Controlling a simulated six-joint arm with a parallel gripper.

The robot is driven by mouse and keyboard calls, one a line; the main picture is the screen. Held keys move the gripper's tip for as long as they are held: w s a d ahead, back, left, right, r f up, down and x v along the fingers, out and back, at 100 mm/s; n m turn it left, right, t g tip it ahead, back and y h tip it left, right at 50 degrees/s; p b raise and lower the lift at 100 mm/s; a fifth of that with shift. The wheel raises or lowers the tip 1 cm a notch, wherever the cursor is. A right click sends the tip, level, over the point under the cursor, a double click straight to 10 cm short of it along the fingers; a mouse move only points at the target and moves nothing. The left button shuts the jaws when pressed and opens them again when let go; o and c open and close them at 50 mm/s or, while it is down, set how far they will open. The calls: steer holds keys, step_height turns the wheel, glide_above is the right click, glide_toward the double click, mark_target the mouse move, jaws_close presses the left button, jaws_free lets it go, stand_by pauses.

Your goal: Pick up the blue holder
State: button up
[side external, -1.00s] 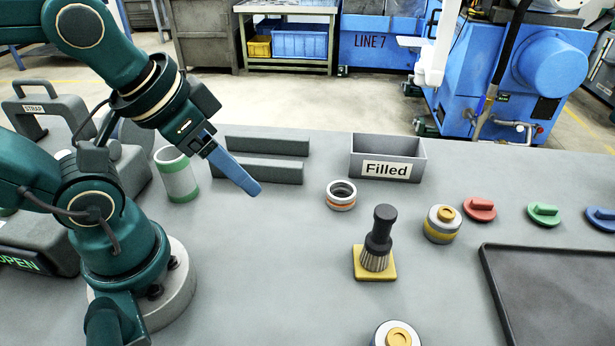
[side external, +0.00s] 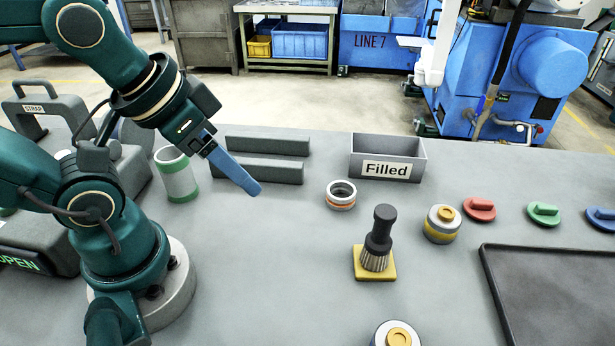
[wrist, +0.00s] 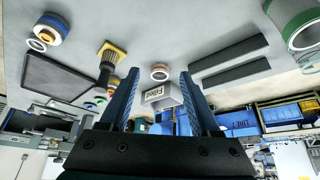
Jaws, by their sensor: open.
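The blue holder (side external: 601,218) is a round disc with a raised grip. It lies on the grey table at the far right edge of the side view, partly cut off by the frame. My gripper (side external: 252,189) hangs above the left half of the table, far to the left of the blue holder, with its blue fingers pointing down and right. In the wrist view my gripper (wrist: 159,73) has its two fingers spread apart with nothing between them. I cannot clearly make out the blue holder in the wrist view.
Green (side external: 543,214) and red (side external: 480,209) holders lie left of the blue one. A banded ring stack (side external: 441,224), a brush (side external: 377,240) on a yellow pad, a loose ring (side external: 341,195) and a "Filled" bin (side external: 387,158) stand between. A dark tray (side external: 560,290) is at front right.

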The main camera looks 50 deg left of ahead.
steer(key=o, duration=0.6)
steer(key=n+g+h, duration=0.6)
steer(key=n+h, duration=0.8)
steer(key=n, duration=0.4)
glide_above(379, 327)
steer(key=a, duration=0.4)
step_height(379, 327, down, 6)
steer(key=shift+m+y, duration=0.3)
steer(key=f, duration=0.8)
steer(key=shift+w+d, duration=0.3)
steer(key=shift+d, duration=0.1)
steer(key=shift+x, duration=3.15)
